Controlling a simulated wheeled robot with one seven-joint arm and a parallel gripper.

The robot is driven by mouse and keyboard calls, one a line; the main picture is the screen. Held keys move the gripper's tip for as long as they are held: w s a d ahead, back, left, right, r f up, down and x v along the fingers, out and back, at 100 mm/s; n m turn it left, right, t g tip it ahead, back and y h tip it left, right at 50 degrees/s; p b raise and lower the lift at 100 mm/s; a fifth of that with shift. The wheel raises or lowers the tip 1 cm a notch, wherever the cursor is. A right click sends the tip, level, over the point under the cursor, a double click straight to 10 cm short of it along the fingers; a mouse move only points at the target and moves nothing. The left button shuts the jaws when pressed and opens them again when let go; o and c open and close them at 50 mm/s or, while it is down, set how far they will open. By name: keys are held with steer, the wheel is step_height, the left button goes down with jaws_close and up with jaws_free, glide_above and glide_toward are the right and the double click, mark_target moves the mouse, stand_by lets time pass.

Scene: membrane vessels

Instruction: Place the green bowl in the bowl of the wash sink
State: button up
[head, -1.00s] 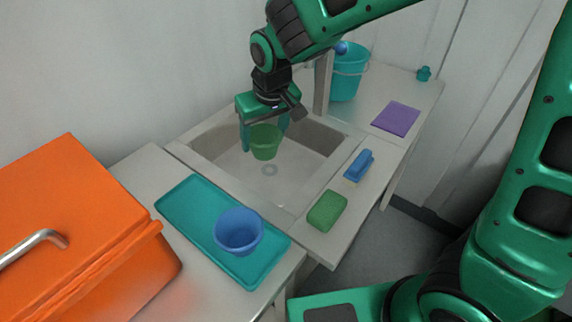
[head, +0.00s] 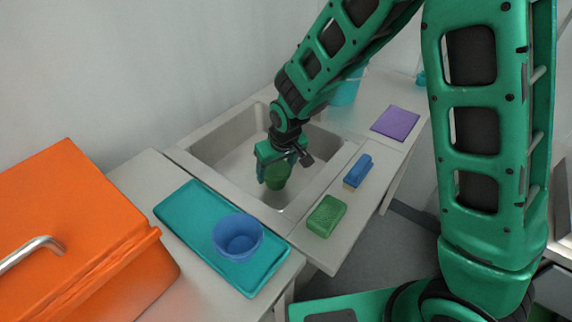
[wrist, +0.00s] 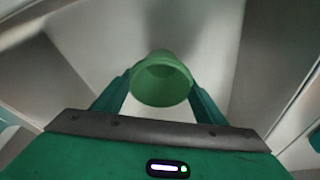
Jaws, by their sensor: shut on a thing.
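The green bowl (head: 277,177) is between the fingers of my gripper (head: 274,178), over or inside the wash sink's basin (head: 222,152). In the wrist view the green bowl (wrist: 162,78) sits between the two fingertips, its opening facing the camera, and my gripper (wrist: 160,90) is shut on it. The grey basin floor and walls show around it. I cannot tell whether the bowl's underside touches the basin floor. My gripper partly hides the bowl in the head view.
A blue bowl (head: 238,237) stands on a teal tray (head: 186,207) at the left front, beside an orange box (head: 62,235). A green sponge (head: 326,216) and a blue brush (head: 358,170) lie on the sink's right rim. A purple cloth (head: 396,123) and a teal bucket (head: 346,91) are behind.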

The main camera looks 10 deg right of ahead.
mark_target(285, 163)
steer(key=w+d, duration=0.1)
steer(key=w+d+f, duration=0.1)
steer(key=shift+w+d, duration=0.4)
steer(key=shift+f, duration=0.1)
steer(key=o, duration=1.2)
steer(key=shift+f, duration=0.1)
steer(key=shift+o, duration=0.2)
steer(key=v, duration=1.2)
